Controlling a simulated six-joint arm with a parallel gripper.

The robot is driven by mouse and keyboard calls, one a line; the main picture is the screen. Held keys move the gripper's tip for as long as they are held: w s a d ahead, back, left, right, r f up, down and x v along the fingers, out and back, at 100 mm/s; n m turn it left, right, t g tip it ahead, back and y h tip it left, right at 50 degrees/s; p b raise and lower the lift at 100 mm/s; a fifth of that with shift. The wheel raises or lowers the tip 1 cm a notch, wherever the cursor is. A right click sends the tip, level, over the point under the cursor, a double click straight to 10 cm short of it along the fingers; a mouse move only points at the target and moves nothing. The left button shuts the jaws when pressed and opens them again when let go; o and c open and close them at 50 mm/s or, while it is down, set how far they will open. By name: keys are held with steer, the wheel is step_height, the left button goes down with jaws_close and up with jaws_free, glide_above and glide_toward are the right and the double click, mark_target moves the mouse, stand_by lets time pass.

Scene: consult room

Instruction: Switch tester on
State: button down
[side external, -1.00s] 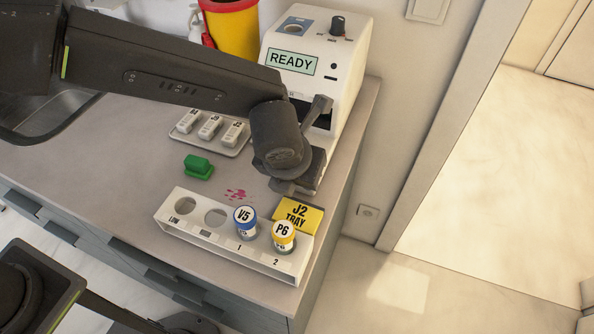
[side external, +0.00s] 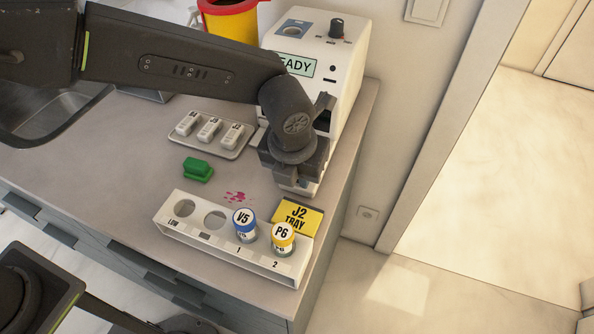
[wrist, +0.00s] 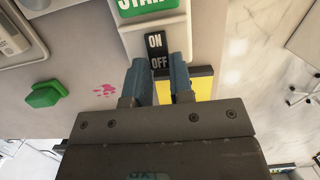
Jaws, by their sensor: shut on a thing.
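The tester (side external: 345,65) is a white machine at the back right of the counter. Its display (side external: 296,65) is partly covered by my arm; the letters "EADY" show. In the wrist view a black switch (wrist: 156,44) marked ON above OFF sits on its white front, below a green button (wrist: 145,5) whose label is cut off. My gripper (wrist: 160,66) is shut on the switch, with one blue-grey finger on each side of its lower part. In the side view my gripper (side external: 294,165) is in front of the tester and hides the switch.
A white rack (side external: 205,240) holds vials V5 (side external: 244,222) and P6 (side external: 283,236) near the front edge. A yellow J2 TRAY card (side external: 298,215), a green block (side external: 197,168), a pink spill (side external: 236,197) and a tray of cartridges (side external: 225,150) are close by.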

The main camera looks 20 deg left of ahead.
steer(key=c, duration=1)
jaws_free()
step_height(320, 180, up, 14)
steer(key=s, duration=0.2)
steer(key=shift+s+f, duration=0.2)
steer(key=shift+s, duration=0.2)
